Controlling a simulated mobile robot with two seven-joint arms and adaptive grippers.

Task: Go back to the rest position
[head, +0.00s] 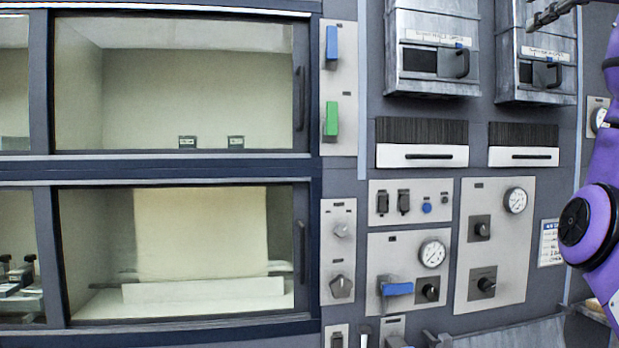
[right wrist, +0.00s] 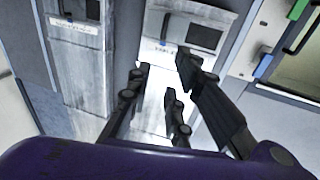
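My right arm, purple, comes in at the right edge of the head view. The dark fingers of my right gripper (head: 553,12) show at the top right, in front of the upper metal boxes and partly cut off by the frame. In the right wrist view the black fingers of my right gripper (right wrist: 163,76) are spread apart with nothing between them. My left gripper is in neither view.
A panel with glass-fronted chambers (head: 180,168) fills the left. Blue (head: 332,48) and green (head: 331,119) levers, a blue handle (head: 397,289), knobs and gauges (head: 432,253) stick out.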

